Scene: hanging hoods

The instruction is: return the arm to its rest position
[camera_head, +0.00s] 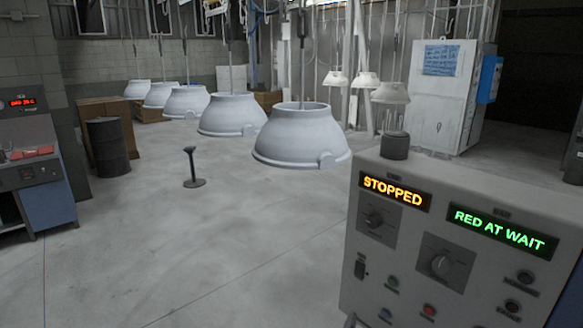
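Neither of my arms nor grippers can be made out in the head view. Several pale hoods hang in a line from the back left to the centre; the nearest hood (301,138) hangs above the floor just left of the control box. A grey control box (400,262) fills the lower right. Its amber display (394,192) reads "STOPPED" and its green display (499,232) reads "RED AT WAIT". Knobs and several buttons sit below the displays.
A dark drum (107,147) and brown boxes (92,108) stand at left, beside a console (35,160) with a red display. A short black post (192,167) stands on the open floor. A white cabinet (440,98) stands behind the control box.

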